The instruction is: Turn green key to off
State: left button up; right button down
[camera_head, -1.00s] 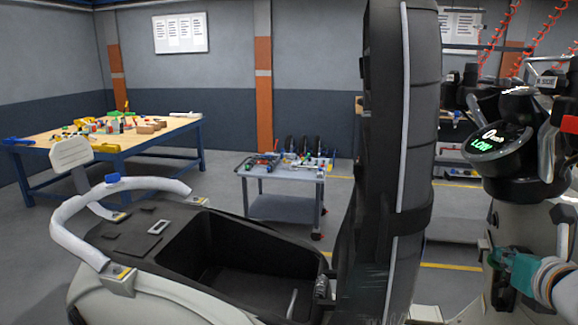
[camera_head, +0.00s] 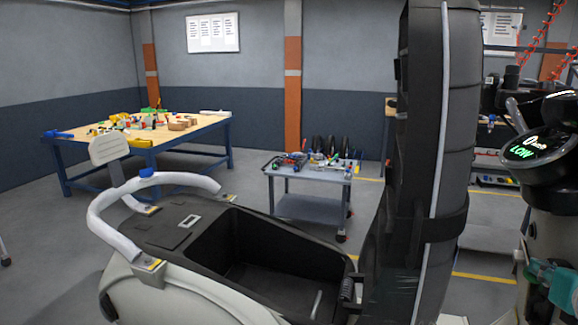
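A scooter (camera_head: 190,295) fills the lower part of the view, with its seat (camera_head: 455,130) raised upright and the storage bin under it open. Its round black display (camera_head: 540,145) glows with a green "LOW" at the right edge. My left gripper is not in view.
A wooden-topped workbench (camera_head: 100,143) with tools stands at the back left. A grey cart (camera_head: 305,207) with small parts stands behind the scooter. A white rear rail (camera_head: 115,230) curves around the scooter's tail. Grey floor is free between bench and cart.

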jog(key=shift+a+f+b, duration=0.15)
jog(key=shift+f+b, duration=0.5)
jog(key=shift+f, duration=0.25)
dwell(0.9)
dwell(0.4)
jog(key=r+p+v, duration=0.1)
jog(key=p+v, duration=0.5)
jog(key=v, duration=0.2)
jog(key=shift+r+p, duration=0.3)
jog(key=shift+r, duration=0.05)
dwell(0.4)
